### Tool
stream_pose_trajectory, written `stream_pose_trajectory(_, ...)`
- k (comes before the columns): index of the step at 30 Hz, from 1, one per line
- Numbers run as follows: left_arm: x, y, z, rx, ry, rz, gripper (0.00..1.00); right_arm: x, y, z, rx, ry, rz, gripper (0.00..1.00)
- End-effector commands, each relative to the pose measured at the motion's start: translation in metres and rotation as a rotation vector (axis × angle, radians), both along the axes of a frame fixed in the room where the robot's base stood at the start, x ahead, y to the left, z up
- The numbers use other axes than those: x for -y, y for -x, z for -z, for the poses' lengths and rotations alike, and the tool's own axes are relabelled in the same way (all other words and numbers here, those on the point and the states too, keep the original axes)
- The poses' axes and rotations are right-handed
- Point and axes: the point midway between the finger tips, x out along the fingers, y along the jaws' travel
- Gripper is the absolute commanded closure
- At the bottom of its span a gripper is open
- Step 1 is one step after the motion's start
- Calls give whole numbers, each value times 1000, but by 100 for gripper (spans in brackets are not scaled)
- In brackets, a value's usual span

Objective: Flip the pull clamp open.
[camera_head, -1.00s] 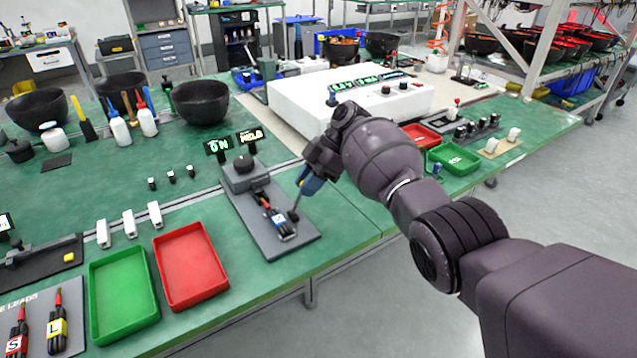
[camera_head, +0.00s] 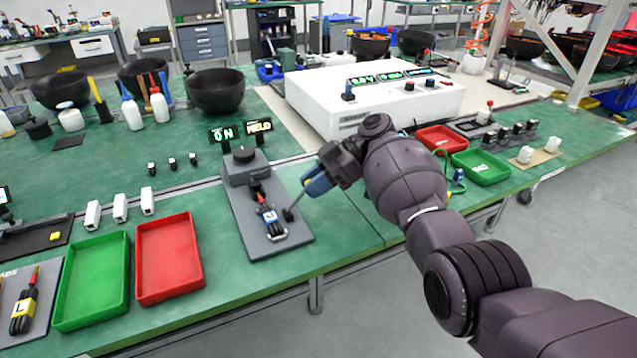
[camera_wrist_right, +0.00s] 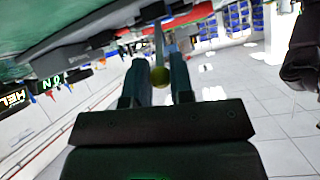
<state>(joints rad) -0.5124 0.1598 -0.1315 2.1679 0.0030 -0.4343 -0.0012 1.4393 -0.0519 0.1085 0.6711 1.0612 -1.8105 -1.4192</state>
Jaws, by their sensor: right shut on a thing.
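The pull clamp sits on a grey base plate (camera_head: 244,219) near the front edge of the green bench. Its thin lever (camera_head: 298,201) rises from a black foot on the plate and leans right toward my right gripper (camera_head: 309,183). My right gripper, with blue fingers, is shut on the lever's upper end. In the right wrist view, a yellow-green ball (camera_wrist_right: 160,77) shows between the fingers, with a grey rod beyond it. A cable with a white-and-blue tag (camera_head: 269,216) lies on the plate, by a bent wire loop (camera_head: 277,237). My left gripper is not in view.
A grey block with a black knob (camera_head: 244,154) and lit signs (camera_head: 242,130) stand at the plate's back. A red tray (camera_head: 169,258) and green tray (camera_head: 92,281) lie left. A white box (camera_head: 372,104) stands behind my right arm.

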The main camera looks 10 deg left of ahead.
Motion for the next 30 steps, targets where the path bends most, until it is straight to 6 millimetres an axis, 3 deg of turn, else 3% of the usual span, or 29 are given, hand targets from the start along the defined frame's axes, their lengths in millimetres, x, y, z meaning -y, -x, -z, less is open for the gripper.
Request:
stream_pose_trajectory(12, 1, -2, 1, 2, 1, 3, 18, -2, 1, 2, -8, -5, -2, 100)
stream_pose_trajectory(13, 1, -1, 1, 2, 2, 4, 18, -2, 1, 2, -8, -5, -2, 75)
stream_pose_trajectory(17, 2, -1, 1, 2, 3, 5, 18, -1, 1, 2, -7, -5, -1, 55)
stream_pose_trajectory(30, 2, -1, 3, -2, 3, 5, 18, 8, -6, -5, -4, -4, 0, 55)
